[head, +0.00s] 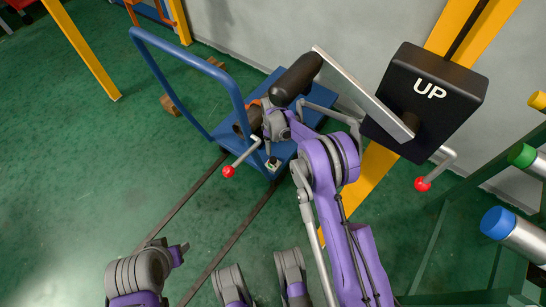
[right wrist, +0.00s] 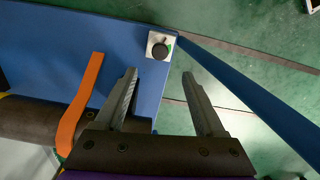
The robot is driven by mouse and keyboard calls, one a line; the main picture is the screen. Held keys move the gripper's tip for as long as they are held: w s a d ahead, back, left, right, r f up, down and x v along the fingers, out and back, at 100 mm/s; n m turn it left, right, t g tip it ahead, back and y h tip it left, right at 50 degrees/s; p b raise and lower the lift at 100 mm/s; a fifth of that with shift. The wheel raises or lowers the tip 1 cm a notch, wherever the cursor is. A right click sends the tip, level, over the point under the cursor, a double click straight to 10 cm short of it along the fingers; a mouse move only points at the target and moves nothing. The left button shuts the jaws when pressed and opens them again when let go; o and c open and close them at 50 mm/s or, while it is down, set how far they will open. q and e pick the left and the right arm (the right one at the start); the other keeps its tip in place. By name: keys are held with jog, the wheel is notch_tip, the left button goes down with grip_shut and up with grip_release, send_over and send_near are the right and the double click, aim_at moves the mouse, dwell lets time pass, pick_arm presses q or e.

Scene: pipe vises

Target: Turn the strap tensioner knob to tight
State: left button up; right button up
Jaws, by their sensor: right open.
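The tensioner knob (right wrist: 160,49) is a small round black knob on a white plate with a green mark, fixed near the corner of a blue cart deck (right wrist: 110,30). In the head view the knob (head: 272,164) shows small at the cart's near end. An orange strap (right wrist: 80,105) crosses a dark cylinder on the deck. My right gripper (right wrist: 159,72) is open and empty. Its two fingers are apart and point towards the knob, which appears between and beyond the tips. The gap in height cannot be told.
The cart's blue handle (head: 180,50) rises at the left. A lever with a black block marked UP (head: 425,100) is right of my right arm. Red-balled levers (head: 228,172) are close by. A pipe rack (head: 500,230) stands far right. Green floor at left is mostly clear.

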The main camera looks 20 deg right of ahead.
aim_at(273, 159)
notch_tip(273, 159, down, 11)
jog(key=n+b, duration=0.2)
jog(key=n, duration=0.1)
jog(key=shift+r+n+b, duration=0.1)
jog(key=shift+n+b, duration=0.3)
grip_shut()
dwell(0.3)
